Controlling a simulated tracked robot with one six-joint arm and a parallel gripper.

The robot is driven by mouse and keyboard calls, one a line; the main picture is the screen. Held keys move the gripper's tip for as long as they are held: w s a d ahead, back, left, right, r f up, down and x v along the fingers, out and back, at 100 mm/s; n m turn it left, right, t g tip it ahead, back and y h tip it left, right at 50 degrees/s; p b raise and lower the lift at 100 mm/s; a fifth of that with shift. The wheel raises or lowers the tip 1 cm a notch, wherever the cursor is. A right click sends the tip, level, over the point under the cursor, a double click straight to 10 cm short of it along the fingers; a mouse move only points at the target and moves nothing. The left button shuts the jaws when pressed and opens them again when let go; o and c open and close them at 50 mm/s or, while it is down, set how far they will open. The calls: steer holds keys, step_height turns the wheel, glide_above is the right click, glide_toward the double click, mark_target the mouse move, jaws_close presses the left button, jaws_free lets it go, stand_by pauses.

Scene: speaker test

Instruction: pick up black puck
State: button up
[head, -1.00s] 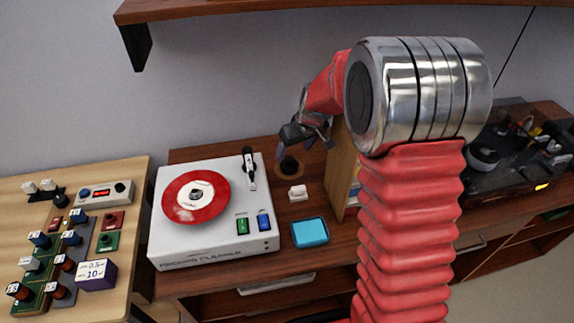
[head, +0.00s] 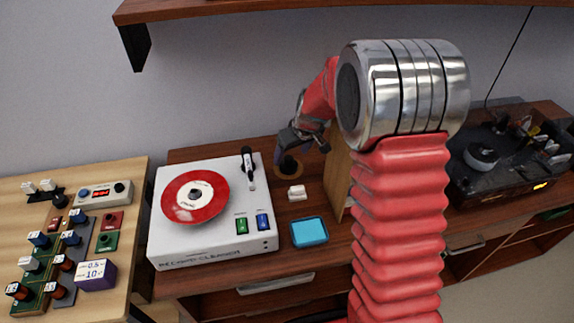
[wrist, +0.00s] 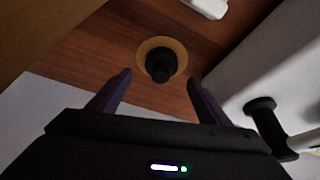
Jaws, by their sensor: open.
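The black puck (head: 288,165) stands on a round tan base (head: 280,175) on the wooden cabinet top, behind and right of the record cleaner. In the wrist view the puck (wrist: 160,64) is a short dark cylinder with a narrower top, centred on its tan disc (wrist: 178,46). My gripper (head: 301,150) is close above the puck, its fingers spread. In the wrist view my gripper (wrist: 158,78) is open and empty, with one purple finger either side of the puck in the picture. Whether the fingertips reach down to puck height is unclear.
The white record cleaner (head: 175,245) with a red record (head: 195,196) stands to the left. A white block (head: 297,193) and a blue cloth-like pad (head: 309,232) lie in front. A wooden panel (head: 338,170) stands close on the right. A turntable (head: 490,170) is farther right.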

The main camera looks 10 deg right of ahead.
mark_target(289, 158)
steer(key=shift+x, duration=2.6)
steer(key=shift+c, duration=0.2)
steer(key=c, duration=1.3)
